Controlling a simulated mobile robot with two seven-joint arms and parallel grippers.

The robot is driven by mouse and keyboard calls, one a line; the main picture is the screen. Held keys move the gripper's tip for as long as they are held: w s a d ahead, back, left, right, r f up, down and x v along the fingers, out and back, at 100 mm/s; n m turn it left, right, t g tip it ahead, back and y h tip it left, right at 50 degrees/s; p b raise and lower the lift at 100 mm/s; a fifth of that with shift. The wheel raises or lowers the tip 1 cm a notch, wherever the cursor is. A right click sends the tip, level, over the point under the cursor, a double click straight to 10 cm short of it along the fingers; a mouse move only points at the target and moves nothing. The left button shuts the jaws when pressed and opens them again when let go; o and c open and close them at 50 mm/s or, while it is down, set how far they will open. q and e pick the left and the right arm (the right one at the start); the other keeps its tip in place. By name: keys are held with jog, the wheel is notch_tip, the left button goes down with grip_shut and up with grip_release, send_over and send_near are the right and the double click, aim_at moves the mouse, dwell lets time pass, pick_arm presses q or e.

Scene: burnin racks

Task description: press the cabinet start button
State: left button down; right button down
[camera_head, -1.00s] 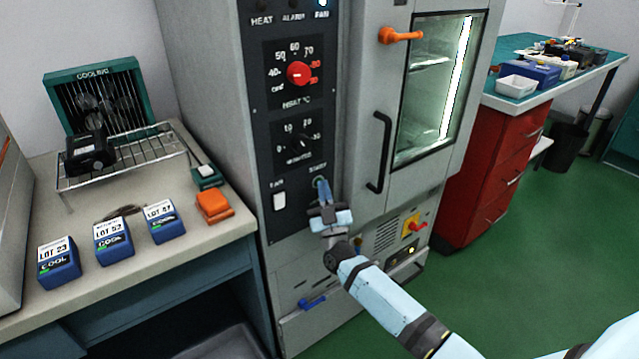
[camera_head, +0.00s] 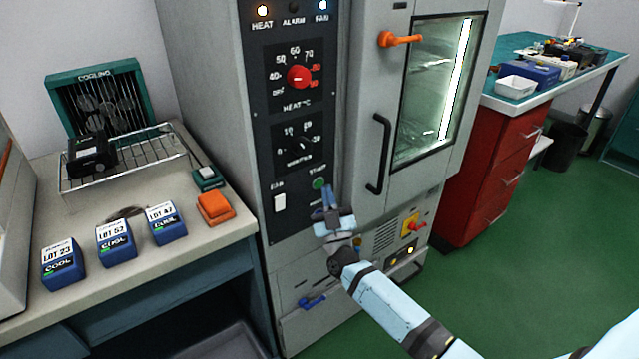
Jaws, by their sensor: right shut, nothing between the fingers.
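The cabinet (camera_head: 205,100) stands in the middle with a dark control panel. Its green start button (camera_head: 319,184) sits low on the panel under the START label and is in plain view. My right gripper (camera_head: 328,190) is shut and empty, its fingertips just below and right of the button, seemingly a little apart from it. The red heat knob (camera_head: 299,77) and the black minutes dial (camera_head: 304,146) are above the button. My left gripper is not in view.
A black door handle (camera_head: 381,153) stands out right of the panel. A white fan switch (camera_head: 280,203) is left of the button. The left bench (camera_head: 150,262) bears blue lot blocks, an orange block (camera_head: 214,207) and a wire rack (camera_head: 140,160). A red drawer unit (camera_head: 490,180) stands right.

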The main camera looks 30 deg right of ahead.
jog(key=s+p, duration=0.3)
jog(key=s, duration=0.2)
jog(key=shift+d, duration=0.2)
dwell(0.8)
